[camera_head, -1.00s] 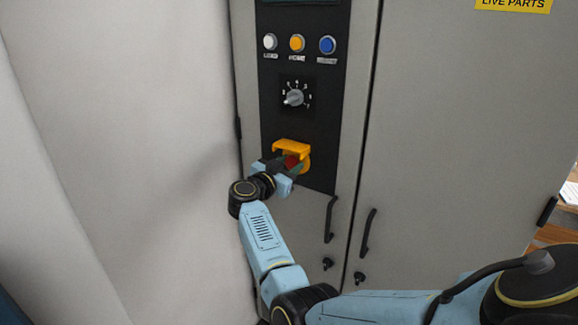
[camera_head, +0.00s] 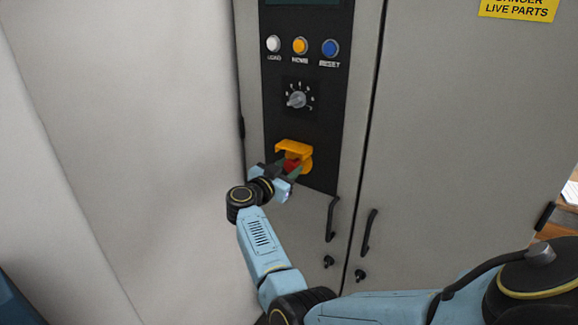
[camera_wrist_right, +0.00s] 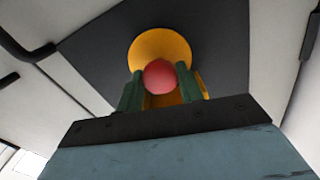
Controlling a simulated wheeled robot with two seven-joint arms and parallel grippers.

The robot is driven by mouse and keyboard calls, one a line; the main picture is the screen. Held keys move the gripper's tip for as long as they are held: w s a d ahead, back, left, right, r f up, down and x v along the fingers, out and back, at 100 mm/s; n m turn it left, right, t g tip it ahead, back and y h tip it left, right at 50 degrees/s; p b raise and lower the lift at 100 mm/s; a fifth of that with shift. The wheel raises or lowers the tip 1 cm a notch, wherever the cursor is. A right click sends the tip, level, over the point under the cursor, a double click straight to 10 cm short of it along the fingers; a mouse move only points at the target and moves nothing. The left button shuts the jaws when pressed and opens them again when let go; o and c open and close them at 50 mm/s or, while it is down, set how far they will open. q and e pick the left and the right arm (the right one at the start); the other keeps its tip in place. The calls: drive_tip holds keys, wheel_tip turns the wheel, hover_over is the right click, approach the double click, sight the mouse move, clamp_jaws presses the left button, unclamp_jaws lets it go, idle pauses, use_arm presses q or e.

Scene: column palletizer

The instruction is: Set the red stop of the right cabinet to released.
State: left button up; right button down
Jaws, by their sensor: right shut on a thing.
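The red stop (camera_head: 291,166) sits on the cabinet's black panel, under an orange guard (camera_head: 294,148). My right gripper (camera_head: 286,171) is at the stop, with its fingers on either side of the red head. In the right wrist view the red stop (camera_wrist_right: 160,76) lies between the green fingertips of my right gripper (camera_wrist_right: 161,90), in front of the round orange plate (camera_wrist_right: 160,47). The gripper is shut on it. Whether the stop is pressed in or out cannot be told. My left gripper is not in view.
Above the stop are a selector knob (camera_head: 296,99) and white (camera_head: 273,44), orange (camera_head: 300,46) and blue (camera_head: 330,48) buttons. Black door handles (camera_head: 332,219) stand out to the lower right. A pale wall surface (camera_head: 130,150) fills the left side.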

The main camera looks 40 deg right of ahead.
drive_tip(key=c, duration=0.9)
unclamp_jaws()
drive_tip(key=shift+a, duration=0.1)
drive_tip(key=p+v, duration=0.3)
drive_tip(key=v, duration=0.2)
drive_tip(key=shift+r, duration=0.15)
drive_tip(key=p, duration=0.3)
approach(289, 167)
drive_tip(key=v, duration=0.4)
drive_tip(key=shift+a, duration=0.1)
